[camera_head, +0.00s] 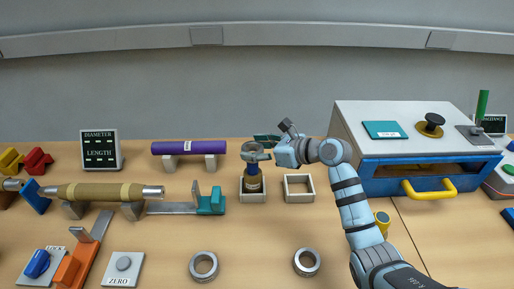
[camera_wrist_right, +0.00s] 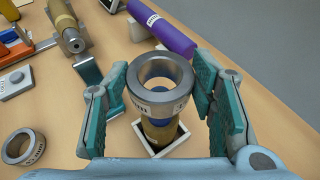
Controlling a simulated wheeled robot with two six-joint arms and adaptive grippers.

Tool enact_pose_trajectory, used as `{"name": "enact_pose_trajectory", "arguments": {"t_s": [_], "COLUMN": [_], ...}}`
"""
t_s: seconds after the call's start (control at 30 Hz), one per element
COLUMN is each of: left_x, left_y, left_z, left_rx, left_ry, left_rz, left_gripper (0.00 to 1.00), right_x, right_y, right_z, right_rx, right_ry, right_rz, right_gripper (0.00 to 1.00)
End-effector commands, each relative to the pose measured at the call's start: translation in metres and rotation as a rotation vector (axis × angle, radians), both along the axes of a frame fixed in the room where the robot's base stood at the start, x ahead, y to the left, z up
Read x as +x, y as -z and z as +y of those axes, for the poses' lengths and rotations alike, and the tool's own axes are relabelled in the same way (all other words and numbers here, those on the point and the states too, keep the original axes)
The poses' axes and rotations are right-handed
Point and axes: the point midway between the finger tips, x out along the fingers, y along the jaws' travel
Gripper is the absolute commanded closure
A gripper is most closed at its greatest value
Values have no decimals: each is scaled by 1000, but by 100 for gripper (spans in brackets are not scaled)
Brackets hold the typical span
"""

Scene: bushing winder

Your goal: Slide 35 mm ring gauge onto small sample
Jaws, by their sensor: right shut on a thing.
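My right gripper (camera_head: 262,152) is shut on a steel ring gauge (camera_wrist_right: 160,106), holding it level by its sides in the right wrist view. The small sample (camera_wrist_right: 160,134), a brown cylinder, stands upright in a square white holder (camera_wrist_right: 181,139) directly below the ring. In the head view the sample (camera_head: 253,185) shows under the ring, with a blue-grey upper part. The marking on the ring is too small to read. My left gripper is not in view.
An empty square holder (camera_head: 299,187) stands just right. Two other rings (camera_head: 204,266) (camera_head: 306,262) lie on the front table. A purple cylinder (camera_head: 189,147) rests behind left, a long brown bushing (camera_head: 95,191) left. A large machine (camera_head: 400,140) with a yellow handle stands right.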

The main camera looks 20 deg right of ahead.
Motion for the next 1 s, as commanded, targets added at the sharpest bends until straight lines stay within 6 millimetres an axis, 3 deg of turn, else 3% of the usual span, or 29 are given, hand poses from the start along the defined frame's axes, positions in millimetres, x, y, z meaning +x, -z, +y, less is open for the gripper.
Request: {"name": "enact_pose_trajectory", "arguments": {"t_s": [1.0], "left_x": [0], "left_y": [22], "left_z": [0], "left_rx": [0], "left_ry": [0], "left_rz": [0], "left_gripper": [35], "right_x": [0], "right_y": [27], "right_z": [0], "right_rx": [1], "right_ry": [0], "right_rz": [0], "right_gripper": [81]}}
